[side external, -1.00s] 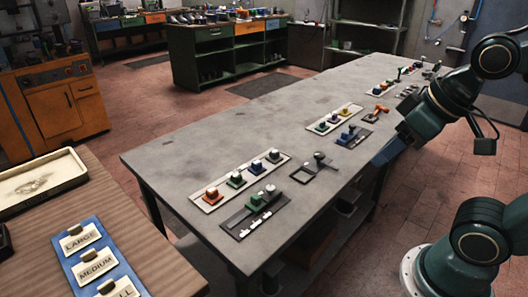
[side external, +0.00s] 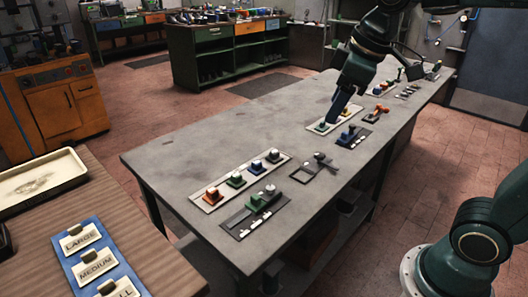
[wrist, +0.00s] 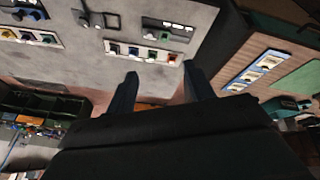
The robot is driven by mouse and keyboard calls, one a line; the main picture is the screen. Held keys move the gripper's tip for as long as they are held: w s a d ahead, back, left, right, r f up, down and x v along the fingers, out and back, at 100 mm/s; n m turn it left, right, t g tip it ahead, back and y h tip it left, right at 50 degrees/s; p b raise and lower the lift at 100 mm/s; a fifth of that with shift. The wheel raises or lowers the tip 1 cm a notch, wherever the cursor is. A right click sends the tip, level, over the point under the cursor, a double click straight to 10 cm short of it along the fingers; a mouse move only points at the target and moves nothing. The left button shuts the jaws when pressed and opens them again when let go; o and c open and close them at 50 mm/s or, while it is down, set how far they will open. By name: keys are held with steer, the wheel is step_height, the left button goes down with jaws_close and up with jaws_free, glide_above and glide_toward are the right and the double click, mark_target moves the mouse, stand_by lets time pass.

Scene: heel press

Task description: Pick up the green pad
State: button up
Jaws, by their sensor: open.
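Green pads show in more than one place. In the side external view, one green pad (side external: 236,180) sits in the near light strip (side external: 209,204) between an orange pad (side external: 212,194) and a blue pad (side external: 255,167). Another green pad (side external: 321,127) sits at the near end of the middle strip. A green block (side external: 255,203) lies on the dark plate in front. My gripper (side external: 333,121) points down at the middle strip and hides part of it; contact cannot be told. In the wrist view, my gripper's fingers (wrist: 160,72) are apart with nothing between them.
The grey bench (side external: 190,150) has bare room left of the strips. A dark plate with a black knob (side external: 319,157) and an orange-handled piece (side external: 378,110) stand along its right side. A wooden table with a blue label board (side external: 100,262) is at the lower left.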

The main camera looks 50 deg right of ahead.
steer(key=w+n+g, duration=0.1)
steer(key=w+n, duration=0.2)
steer(key=w, duration=0.7)
steer(key=n+g, duration=0.3)
steer(key=n, duration=0.8)
glide_above(236, 175)
step_height(236, 175, down, 20)
steer(key=shift+w+d+f, duration=0.1)
steer(key=shift+d+f, duration=0.05)
steer(key=shift+f, duration=2.1)
steer(key=shift+d+f, duration=0.1)
steer(key=shift+f, duration=2.15)
steer(key=shift+f, duration=0.1)
steer(key=shift+a+f, duration=0.2)
steer(key=shift+f, duration=2.3)
steer(key=c, duration=1.1)
